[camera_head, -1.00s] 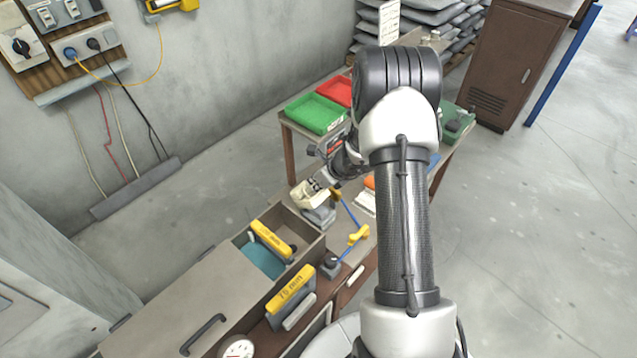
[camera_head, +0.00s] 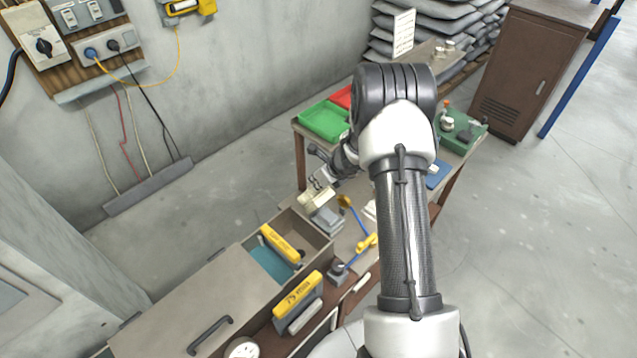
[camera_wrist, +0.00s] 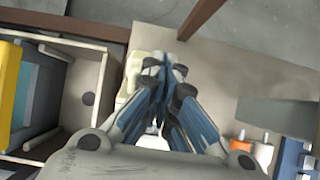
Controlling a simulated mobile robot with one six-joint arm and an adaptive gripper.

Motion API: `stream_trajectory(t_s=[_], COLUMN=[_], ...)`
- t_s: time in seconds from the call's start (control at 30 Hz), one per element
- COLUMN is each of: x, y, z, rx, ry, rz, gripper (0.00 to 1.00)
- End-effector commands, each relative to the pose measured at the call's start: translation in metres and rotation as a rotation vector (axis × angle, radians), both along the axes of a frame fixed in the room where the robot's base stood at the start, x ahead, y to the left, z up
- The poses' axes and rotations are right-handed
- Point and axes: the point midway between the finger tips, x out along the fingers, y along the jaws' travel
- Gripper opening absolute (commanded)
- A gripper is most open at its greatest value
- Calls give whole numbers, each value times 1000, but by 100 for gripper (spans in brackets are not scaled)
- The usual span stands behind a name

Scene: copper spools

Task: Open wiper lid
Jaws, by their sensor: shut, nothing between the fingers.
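A small cream part (camera_head: 314,201), which looks like the wiper lid, sits at the bench's near-left side, above a grey block (camera_head: 329,222). My gripper (camera_head: 319,184) is at the cream part's upper side, with its fingers pointing down toward it. In the wrist view the blue-grey fingers (camera_wrist: 165,70) are closed together with nothing between them. The cream part (camera_wrist: 132,82) shows just left of and behind the fingers there, partly hidden. I cannot tell whether they touch or how far the lid is tilted.
An open wooden box (camera_head: 327,247) holds a yellow-handled tool (camera_head: 281,244). Another yellow-handled tool (camera_head: 298,294) stands nearer. A blue-and-yellow tool (camera_head: 366,243) lies right of the grey block. Green (camera_head: 325,121) and red (camera_head: 342,97) trays are farther back. My arm hides part of the bench.

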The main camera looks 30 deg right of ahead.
Motion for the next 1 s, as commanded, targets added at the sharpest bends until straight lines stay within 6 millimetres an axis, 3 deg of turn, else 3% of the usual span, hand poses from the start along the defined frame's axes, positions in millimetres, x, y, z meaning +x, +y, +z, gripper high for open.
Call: stream_trajectory(t_s=[1.0], x=[9], y=[4], z=[-1], rx=[0], ry=[0], rz=[0], gripper=[0])
